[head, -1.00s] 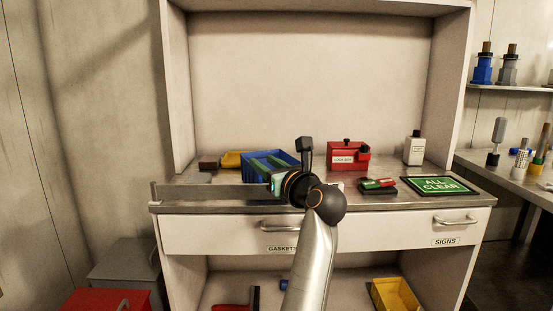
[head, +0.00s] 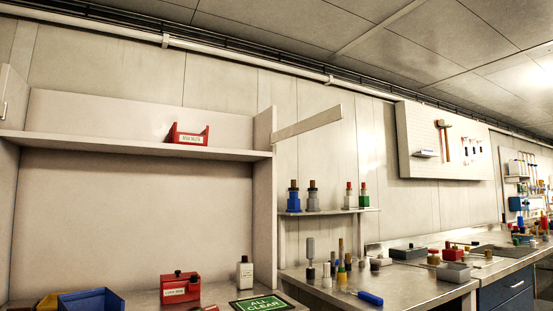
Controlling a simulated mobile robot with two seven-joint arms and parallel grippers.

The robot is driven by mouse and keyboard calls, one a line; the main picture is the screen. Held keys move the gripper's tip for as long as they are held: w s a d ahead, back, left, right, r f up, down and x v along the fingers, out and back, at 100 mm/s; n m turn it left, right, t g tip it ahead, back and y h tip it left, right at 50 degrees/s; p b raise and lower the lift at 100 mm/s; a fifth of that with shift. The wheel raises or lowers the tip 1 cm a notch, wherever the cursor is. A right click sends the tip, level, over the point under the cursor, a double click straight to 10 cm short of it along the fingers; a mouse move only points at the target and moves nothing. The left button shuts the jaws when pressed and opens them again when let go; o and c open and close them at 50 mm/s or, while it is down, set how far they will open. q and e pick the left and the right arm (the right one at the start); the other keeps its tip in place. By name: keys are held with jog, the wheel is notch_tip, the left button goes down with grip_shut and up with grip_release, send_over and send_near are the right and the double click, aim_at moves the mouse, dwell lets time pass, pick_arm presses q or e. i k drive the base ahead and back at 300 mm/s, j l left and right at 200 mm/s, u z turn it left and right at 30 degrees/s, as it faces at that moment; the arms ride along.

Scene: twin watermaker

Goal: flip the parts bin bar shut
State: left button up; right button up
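A red parts bin (head: 188,135) with a white label stands on the upper shelf of the cabinet. A flat pale bar (head: 307,122) sticks out to the right from the cabinet's right side at about that shelf's height, tilted upward toward its free end. It does not lie across the front of the bin. A blue bin (head: 92,301) shows at the lower left on the worktop, cut off by the picture's edge. Neither of my grippers is in view.
A red box (head: 180,288), a white bottle (head: 244,274) and a green "ALL CLEAR" sign (head: 263,303) stand or lie on the cabinet worktop. A small wall shelf (head: 330,211) holds several coloured parts. A bench (head: 420,285) with many small items runs off right.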

aim_at(335, 113)
jog(key=i+l+u, duration=0.1)
jog(key=u, duration=0.35)
jog(key=l+u, duration=0.9)
jog(key=l, duration=0.35)
jog(key=l+u, duration=0.1)
jog(key=l, duration=1.15)
jog(key=k+l+u, duration=0.1)
jog(key=l, duration=1.15)
